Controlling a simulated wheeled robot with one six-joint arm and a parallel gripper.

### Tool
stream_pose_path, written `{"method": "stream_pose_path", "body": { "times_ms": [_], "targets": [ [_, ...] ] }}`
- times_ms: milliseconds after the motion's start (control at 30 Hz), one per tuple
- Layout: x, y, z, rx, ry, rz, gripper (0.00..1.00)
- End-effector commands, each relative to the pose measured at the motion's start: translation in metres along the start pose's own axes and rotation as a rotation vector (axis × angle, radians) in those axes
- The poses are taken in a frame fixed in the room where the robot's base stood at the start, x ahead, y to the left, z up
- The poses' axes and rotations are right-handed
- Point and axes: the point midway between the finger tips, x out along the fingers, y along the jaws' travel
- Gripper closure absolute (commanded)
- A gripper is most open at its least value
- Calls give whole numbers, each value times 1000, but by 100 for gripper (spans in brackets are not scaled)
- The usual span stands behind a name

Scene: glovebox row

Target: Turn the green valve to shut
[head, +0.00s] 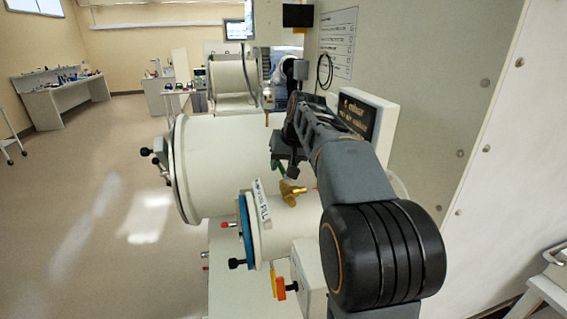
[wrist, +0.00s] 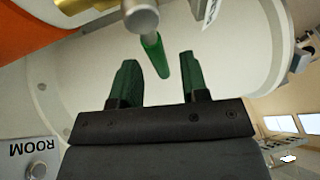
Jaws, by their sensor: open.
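The green valve shows in the wrist view as a green lever (wrist: 155,54) with a round grey hub (wrist: 141,15) at its upper end. My gripper (wrist: 156,76) is open, with one green-padded finger on each side of the lever's line. The lever's lower end lies near the gap between the fingertips, and no contact shows. In the head view my gripper (head: 284,160) is over the white cylinders, partly hidden by my arm. A small green piece shows beside it, too small to tell whether it is lever or finger.
A large white cylinder (head: 205,150) is left of my gripper. A smaller cylinder with a blue ring (head: 245,232) and a brass fitting (head: 291,194) lie below. A yellow-orange handle (head: 279,286) is lower. A "ROOM" label (wrist: 31,150) shows upside down. The floor (head: 90,220) at left is clear.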

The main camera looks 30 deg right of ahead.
Motion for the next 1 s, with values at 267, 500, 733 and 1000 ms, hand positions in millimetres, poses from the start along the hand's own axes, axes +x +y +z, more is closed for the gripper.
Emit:
{"method": "stream_pose_path", "body": {
  "times_ms": [267,500,733,1000],
  "targets": [
    [0,0,0,0,0,0,63],
    [0,0,0,0,0,0,86],
    [0,0,0,0,0,0,100],
    [0,0,0,-2,0,0,100]
  ]
}}
